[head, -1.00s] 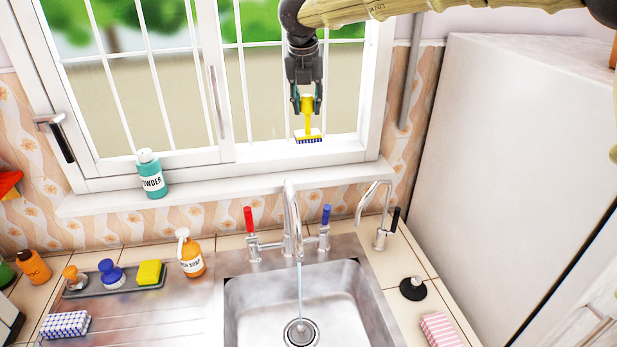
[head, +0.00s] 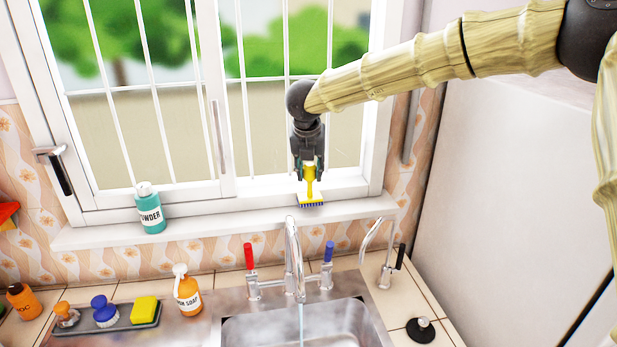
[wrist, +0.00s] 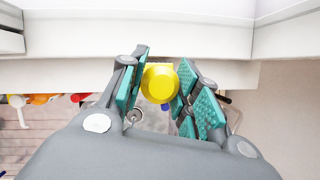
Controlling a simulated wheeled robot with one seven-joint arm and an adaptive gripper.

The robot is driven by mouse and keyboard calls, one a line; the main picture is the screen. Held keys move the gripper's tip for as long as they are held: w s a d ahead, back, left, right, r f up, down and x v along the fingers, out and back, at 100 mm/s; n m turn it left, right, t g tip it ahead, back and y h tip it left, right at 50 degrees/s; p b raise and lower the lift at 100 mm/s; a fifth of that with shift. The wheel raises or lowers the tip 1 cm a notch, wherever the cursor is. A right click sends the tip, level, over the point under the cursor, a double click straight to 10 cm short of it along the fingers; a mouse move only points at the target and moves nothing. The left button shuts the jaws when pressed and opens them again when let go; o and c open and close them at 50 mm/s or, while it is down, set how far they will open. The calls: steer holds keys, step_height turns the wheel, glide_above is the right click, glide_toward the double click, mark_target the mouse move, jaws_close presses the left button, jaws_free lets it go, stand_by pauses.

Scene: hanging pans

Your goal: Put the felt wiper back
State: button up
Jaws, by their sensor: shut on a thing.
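The felt wiper (head: 310,197) has a yellow handle and a white head with a dark blue underside. My gripper (head: 310,170) is shut on its handle and holds it upright, head down, in front of the right window pane. The wiper's head is at the white window sill (head: 250,220), toward its right part. I cannot tell whether it touches the sill.
A teal powder bottle (head: 150,210) stands at the left of the sill. Below are the running tap (head: 293,260), a second tap (head: 385,270), a soap bottle (head: 187,290) and a tray with a yellow sponge (head: 145,309). The sill between bottle and wiper is clear.

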mark_target(309, 179)
steer(key=shift+f+p, duration=0.45)
steer(key=shift+f, duration=1.1)
steer(key=o, duration=1)
steer(key=shift+r, duration=0.1)
steer(key=b+v, duration=0.3)
steer(key=v, duration=0.9)
steer(key=shift+b, duration=0.35)
